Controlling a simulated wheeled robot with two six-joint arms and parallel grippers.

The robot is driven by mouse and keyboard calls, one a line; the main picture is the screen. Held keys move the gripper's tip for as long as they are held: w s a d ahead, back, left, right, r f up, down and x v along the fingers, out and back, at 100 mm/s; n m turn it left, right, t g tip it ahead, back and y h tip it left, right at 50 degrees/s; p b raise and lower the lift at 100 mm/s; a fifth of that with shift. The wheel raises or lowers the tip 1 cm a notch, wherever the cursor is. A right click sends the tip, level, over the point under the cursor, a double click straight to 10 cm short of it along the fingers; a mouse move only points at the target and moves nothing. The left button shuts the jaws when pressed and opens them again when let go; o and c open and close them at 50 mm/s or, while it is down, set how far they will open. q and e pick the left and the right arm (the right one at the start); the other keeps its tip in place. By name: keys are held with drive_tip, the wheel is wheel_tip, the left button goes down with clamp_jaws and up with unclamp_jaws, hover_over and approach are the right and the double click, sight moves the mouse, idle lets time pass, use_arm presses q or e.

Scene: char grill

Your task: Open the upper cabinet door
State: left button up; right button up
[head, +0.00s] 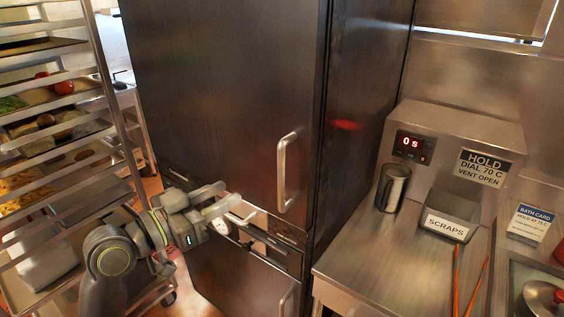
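The upper cabinet door (220,90) is a tall, dark brushed-metal panel filling the middle of the head view. It looks shut. Its vertical silver bar handle (282,172) is near the lower right edge of the door. My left gripper (222,198) is in front of the door's lower edge, left of the handle and apart from it. Its two pale fingers point right, with a gap between them and nothing held. My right gripper is not in view.
A tray rack (110,95) with food stands close on the left. On the right, a steel counter (365,262) holds a metal jug (392,188), a scraps bin (449,215) and orange chopsticks (456,282).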

sight(278, 168)
use_arm(q)
drive_tip(key=p+x, duration=0.4)
drive_tip(key=x, duration=1)
drive_tip(key=shift+r, duration=0.1)
drive_tip(key=shift+w+d+p, duration=0.45)
drive_tip(key=shift+w+d, duration=0.05)
clamp_jaws()
